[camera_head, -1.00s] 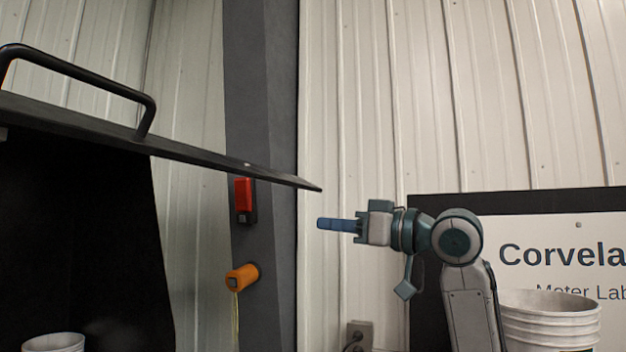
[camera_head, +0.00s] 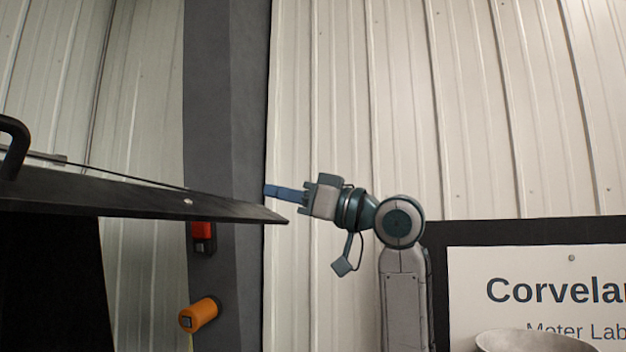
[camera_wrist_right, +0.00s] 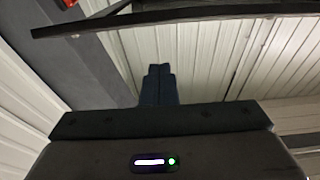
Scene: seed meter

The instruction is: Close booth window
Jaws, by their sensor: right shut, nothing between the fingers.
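The booth window (camera_head: 140,202) is a dark panel swung up and out at the left of the head view, close to level. Its black handle (camera_head: 14,148) shows at the left edge, on the panel's upper side. My right gripper (camera_head: 270,191) is shut and empty, with blue fingers pointing left. In the picture it lies just above the panel's right tip; I cannot tell if they touch. In the right wrist view the shut fingers (camera_wrist_right: 159,85) point up toward a dark bar-like edge, likely the panel (camera_wrist_right: 160,18). My left gripper is out of view.
The booth's dark opening (camera_head: 50,275) is below the panel. A grey column (camera_head: 228,120) stands behind, with a red box (camera_head: 203,237) and an orange cylinder (camera_head: 199,314). A sign (camera_head: 540,285) and a pale bucket (camera_head: 530,341) are at the right.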

